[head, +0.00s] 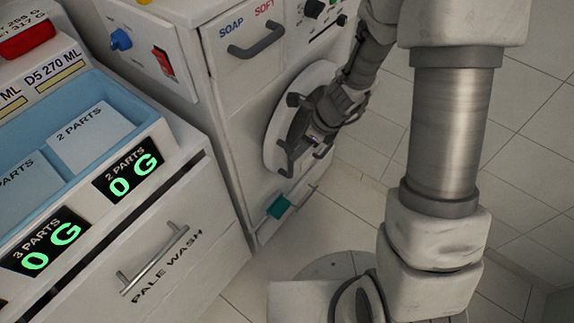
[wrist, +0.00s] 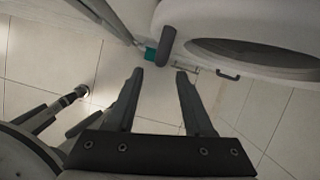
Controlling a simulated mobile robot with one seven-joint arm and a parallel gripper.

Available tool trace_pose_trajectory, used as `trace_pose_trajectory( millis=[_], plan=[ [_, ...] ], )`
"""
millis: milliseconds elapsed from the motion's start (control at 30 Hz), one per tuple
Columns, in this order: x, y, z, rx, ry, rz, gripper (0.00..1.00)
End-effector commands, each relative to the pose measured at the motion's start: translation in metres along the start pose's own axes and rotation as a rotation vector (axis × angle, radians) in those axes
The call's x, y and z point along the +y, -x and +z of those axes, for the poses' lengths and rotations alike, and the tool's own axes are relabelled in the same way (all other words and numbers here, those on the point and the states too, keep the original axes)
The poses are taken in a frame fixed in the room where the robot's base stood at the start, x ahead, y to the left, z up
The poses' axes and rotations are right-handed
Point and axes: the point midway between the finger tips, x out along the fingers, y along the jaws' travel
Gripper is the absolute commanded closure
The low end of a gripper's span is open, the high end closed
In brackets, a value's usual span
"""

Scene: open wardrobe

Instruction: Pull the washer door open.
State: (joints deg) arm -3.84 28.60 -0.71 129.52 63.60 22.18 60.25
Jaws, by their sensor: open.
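The washer (head: 235,85) is a white cabinet, and its round door (head: 308,77) has a pale rim and a dark centre. My gripper (head: 290,135) is in front of the door and covers much of it in the head view. In the wrist view the two fingers (wrist: 159,74) are apart with nothing clamped between them. A dark grey rounded bar (wrist: 167,46), apparently the door handle, shows just beyond the gap between the fingertips. The door's curved rim (wrist: 245,62) is at upper right there. The door looks shut against the washer; contact between fingers and bar cannot be told.
A drawer handle (head: 257,40) sits under the SOAP and SOFT labels. A teal fitting (head: 278,207) is low on the washer front. A cabinet labelled PALE WASH, with a bar handle (head: 153,260), stands at left. Tiled floor (head: 345,210) is open in front of the washer.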

Motion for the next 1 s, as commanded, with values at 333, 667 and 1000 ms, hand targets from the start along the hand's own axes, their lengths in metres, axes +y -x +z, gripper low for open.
trace_pose_trajectory(
  millis=[333, 667, 1000],
  plan=[
    [0.001, -0.078, -0.002, 0.000, 0.000, 0.002, 0.48],
    [0.000, -0.103, 0.000, 0.000, 0.002, 0.000, 0.48],
    [0.000, -0.103, 0.000, 0.000, 0.001, 0.000, 0.60]
  ],
)
